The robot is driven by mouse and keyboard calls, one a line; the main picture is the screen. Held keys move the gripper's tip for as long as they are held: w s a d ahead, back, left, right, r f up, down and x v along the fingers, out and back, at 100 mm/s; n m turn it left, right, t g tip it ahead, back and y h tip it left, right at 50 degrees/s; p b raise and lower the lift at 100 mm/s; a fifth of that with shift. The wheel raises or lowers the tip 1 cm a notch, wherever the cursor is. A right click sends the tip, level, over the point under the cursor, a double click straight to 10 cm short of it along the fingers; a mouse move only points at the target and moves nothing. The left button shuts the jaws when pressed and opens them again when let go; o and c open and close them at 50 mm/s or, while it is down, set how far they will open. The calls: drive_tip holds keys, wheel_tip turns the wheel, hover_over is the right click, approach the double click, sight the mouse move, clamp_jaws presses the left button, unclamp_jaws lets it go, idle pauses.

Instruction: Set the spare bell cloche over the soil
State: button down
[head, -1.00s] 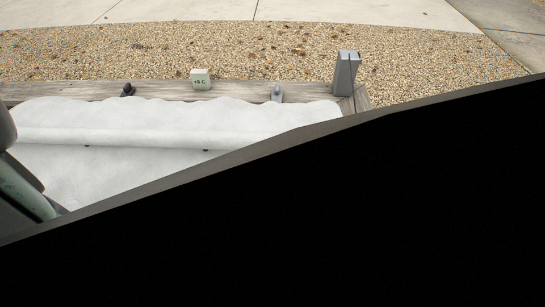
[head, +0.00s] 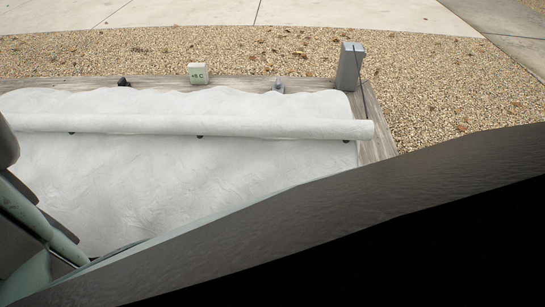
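No bell cloche can be made out in the head view. No bare soil shows. A white fleece sheet (head: 170,175) covers the visible part of the raised bed, with a rolled section (head: 250,128) lying across it from left to right. My gripper cannot be seen. A large dark shape, very close to the camera, hides the lower right of the view, and I cannot tell what it is. Grey-green parts at the lower left look like my own arm.
The bed's wooden frame (head: 376,130) runs along the back and right. A grey post (head: 349,66) stands at its back right corner. A small box reading "+6 C" (head: 198,73) and a dark knob (head: 123,82) sit along the back board. Gravel (head: 440,85) and paving lie beyond.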

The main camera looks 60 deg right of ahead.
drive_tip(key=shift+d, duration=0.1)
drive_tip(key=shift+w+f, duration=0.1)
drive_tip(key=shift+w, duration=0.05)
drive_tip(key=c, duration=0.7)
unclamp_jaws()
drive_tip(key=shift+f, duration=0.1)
